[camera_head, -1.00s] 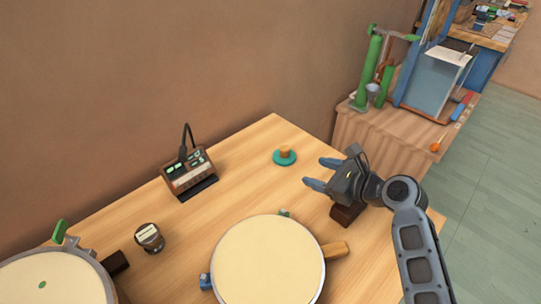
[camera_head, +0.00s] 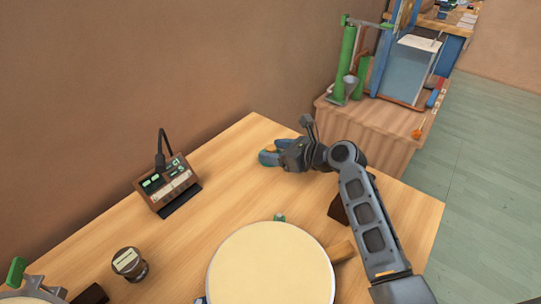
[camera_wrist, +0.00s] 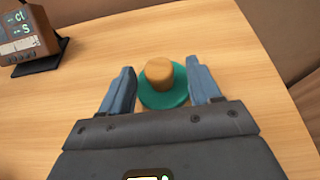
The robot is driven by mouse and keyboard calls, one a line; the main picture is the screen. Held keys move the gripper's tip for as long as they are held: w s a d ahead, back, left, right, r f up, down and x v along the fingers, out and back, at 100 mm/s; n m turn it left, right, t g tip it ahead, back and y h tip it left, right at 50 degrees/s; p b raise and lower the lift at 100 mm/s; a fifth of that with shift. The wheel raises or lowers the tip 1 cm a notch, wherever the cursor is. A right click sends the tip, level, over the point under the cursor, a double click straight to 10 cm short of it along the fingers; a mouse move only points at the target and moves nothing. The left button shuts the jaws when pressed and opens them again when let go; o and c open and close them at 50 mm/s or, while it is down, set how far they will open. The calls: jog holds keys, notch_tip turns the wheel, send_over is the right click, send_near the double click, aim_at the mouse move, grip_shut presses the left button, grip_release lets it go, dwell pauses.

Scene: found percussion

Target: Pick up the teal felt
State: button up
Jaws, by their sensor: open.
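The teal felt (camera_wrist: 164,97) is a round teal disc with a tan cylindrical knob (camera_wrist: 159,71) on top. It lies on the wooden table near the back edge. In the wrist view my gripper (camera_wrist: 161,77) is open, with one blue-grey finger on each side of the felt and the knob between the fingertips. I cannot tell whether the fingers touch the felt.
A brown device (camera_head: 167,186) with a microphone-like stalk stands to the left. A round cream drumhead (camera_head: 270,265) lies in front, with a dark block (camera_head: 337,211) beside it. A small jar (camera_head: 128,264) stands at the front left. The table between device and gripper is clear.

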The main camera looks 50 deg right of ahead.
jog(key=shift+w, duration=0.15)
jog(key=c, duration=1.1)
